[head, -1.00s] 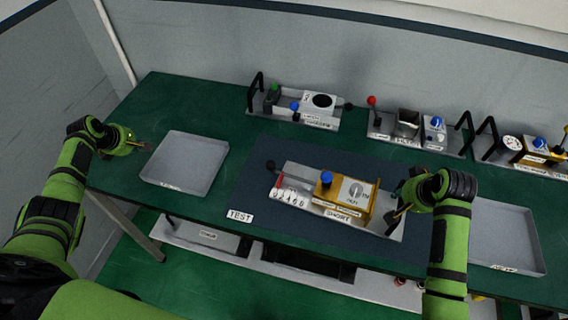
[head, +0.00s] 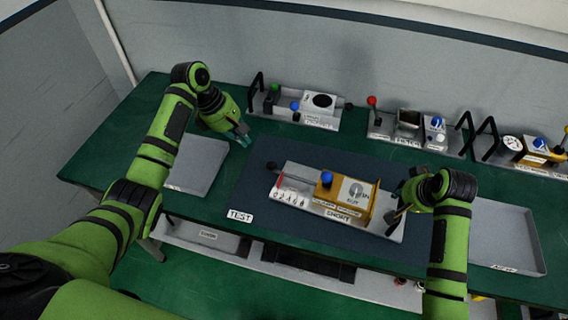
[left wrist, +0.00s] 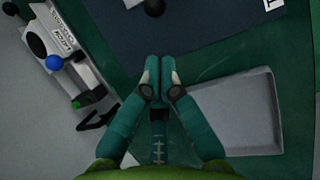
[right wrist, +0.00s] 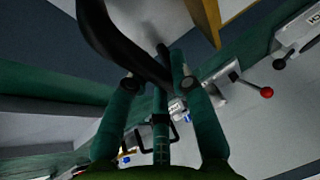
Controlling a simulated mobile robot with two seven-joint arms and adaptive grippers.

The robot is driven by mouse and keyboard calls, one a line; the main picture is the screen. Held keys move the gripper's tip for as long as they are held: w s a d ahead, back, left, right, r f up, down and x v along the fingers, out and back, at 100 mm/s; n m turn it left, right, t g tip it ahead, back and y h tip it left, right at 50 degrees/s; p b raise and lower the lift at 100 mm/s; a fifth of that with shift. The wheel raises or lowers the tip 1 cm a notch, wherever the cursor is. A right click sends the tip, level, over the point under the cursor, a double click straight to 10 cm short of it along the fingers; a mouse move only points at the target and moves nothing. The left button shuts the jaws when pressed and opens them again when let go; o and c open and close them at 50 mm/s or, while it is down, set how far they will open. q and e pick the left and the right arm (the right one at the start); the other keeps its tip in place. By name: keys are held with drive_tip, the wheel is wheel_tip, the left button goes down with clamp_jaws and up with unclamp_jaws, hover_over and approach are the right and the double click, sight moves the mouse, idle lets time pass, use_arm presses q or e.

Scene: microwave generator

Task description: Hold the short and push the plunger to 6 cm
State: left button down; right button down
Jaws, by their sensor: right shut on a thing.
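The short module (head: 338,218), labelled SHORT, lies on the dark mat in the head view. It has a yellow block with a blue knob (head: 326,179), a dial (head: 356,190) and a number counter (head: 290,197). A dark plunger knob (head: 271,166) sticks out at its left end. My right gripper (head: 398,212) is at the module's right end, shut on its black handle, which also shows in the right wrist view (right wrist: 122,48). My left gripper (head: 246,141) is up and left of the plunger knob, apart from it. Its fingers (left wrist: 158,78) are together and empty.
A grey tray (head: 207,155) is at the left and another (head: 512,232) at the right. Several modules with black handles, one with a red knob (head: 371,100), stand along the back. A TEST label (head: 240,216) is on the front of the mat (head: 250,195).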

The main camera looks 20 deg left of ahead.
use_arm(q)
drive_tip(key=x, duration=0.7)
drive_tip(key=a+x, duration=0.1)
drive_tip(key=x, duration=0.3)
drive_tip(key=shift+s+f, duration=0.25)
drive_tip(key=shift+f, duration=0.1)
idle(0.8)
drive_tip(key=shift+d, duration=0.15)
